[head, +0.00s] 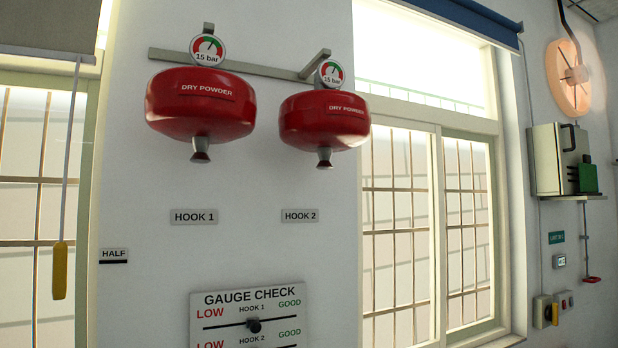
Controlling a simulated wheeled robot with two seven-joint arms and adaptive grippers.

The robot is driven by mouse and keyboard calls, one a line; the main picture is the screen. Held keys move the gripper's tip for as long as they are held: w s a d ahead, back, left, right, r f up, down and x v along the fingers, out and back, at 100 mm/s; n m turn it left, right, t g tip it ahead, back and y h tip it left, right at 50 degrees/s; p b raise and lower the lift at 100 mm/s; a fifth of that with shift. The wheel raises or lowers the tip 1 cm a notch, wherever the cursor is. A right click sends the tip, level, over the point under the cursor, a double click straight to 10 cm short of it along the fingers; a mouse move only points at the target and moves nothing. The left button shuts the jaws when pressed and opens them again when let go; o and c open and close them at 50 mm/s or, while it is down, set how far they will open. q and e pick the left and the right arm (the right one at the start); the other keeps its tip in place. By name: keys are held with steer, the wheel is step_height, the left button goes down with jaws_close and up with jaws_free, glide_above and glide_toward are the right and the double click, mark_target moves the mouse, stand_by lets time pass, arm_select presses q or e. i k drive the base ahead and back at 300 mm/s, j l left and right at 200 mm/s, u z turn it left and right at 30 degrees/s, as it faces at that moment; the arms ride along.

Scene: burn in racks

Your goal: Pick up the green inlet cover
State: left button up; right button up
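A green block-shaped piece (588,178) shows at the far right, on the front of a pale metal wall unit (546,160). It is the only sizeable green part in view, but it is small here and I cannot tell for sure that it is the inlet cover. A dark part sits beside it. Neither of my grippers is in view.
Two red dry powder canisters (201,104) (325,121) hang from a wall rail. A gauge check board (249,325) is below. A yellow pull handle (60,270) hangs at left. A round fan-like fitting (569,77) and switches (545,311) are at right.

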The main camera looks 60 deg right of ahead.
mark_target(587, 171)
steer(key=z, duration=3.6)
steer(key=i+l+z, duration=0.3)
steer(key=i+l, duration=0.15)
steer(key=i+l+z, duration=0.3)
steer(key=i, duration=0.15)
steer(key=i+l+z, duration=0.25)
steer(key=i, duration=0.25)
steer(key=i+u, duration=0.15)
steer(key=i, duration=0.5)
steer(key=i+l+u, duration=0.1)
steer(key=i, duration=0.55)
steer(key=i+l+u, duration=0.15)
steer(key=i, duration=0.45)
steer(key=i+u, duration=0.25)
steer(key=u, duration=0.15)
steer(key=i+l+u, duration=0.2)
steer(key=u, duration=0.2)
steer(key=i+l+u, duration=0.2)
steer(key=u, duration=0.25)
steer(key=i+l+u, duration=0.25)
steer(key=u, duration=0.15)
steer(key=i+l+u, duration=0.15)
steer(key=l+u, duration=0.25)
